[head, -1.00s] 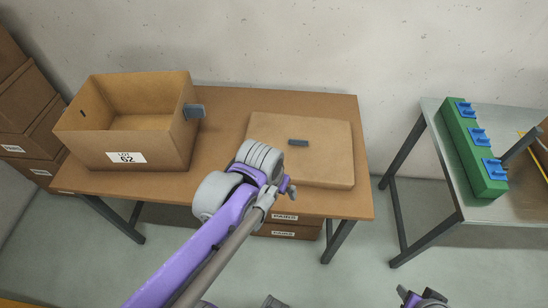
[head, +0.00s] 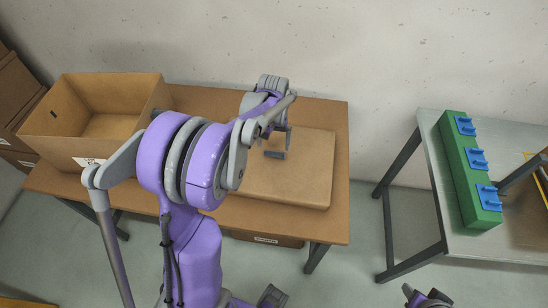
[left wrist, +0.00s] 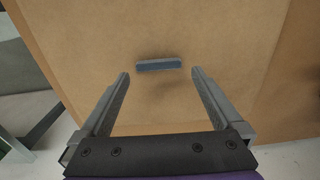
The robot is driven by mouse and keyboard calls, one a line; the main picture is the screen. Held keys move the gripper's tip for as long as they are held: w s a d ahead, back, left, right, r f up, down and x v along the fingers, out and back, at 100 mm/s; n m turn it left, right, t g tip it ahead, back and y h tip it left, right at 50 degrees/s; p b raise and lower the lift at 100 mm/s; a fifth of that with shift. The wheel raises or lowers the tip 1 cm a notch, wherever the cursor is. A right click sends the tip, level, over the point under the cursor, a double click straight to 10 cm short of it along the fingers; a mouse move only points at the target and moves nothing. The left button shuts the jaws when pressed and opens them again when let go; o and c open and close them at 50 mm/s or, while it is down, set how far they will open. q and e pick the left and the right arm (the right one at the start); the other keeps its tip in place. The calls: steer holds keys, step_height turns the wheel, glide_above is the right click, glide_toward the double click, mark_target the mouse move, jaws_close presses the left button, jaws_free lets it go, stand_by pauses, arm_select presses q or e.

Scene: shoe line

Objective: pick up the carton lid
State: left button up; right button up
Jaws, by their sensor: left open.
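The carton lid (head: 300,178) is a flat brown panel lying on the right part of the wooden table, with a small dark grey grip (head: 274,155) on its top. My left gripper (head: 282,140) is over the lid near the grip, partly hidden by my arm. In the left wrist view the lid (left wrist: 200,40) fills most of the picture. The grip (left wrist: 158,65) lies just ahead of the two fingertips, between their lines. My left gripper (left wrist: 158,78) is open and empty. The right gripper shows only in part at the head view's lower edge (head: 425,296).
An open brown carton (head: 130,125) stands on the left of the table (head: 335,225). Brown boxes are stacked at far left, and another box sits under the table. A metal table (head: 450,240) with a green block (head: 465,175) bearing blue pieces stands at right.

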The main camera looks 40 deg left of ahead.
mark_target(274, 152)
arm_select(q)
steer(key=f, duration=0.5)
steer(key=shift+w+f, duration=0.35)
steer(key=shift+c, duration=0.3)
steer(key=shift+r, duration=0.1)
steer(key=c, duration=1.1)
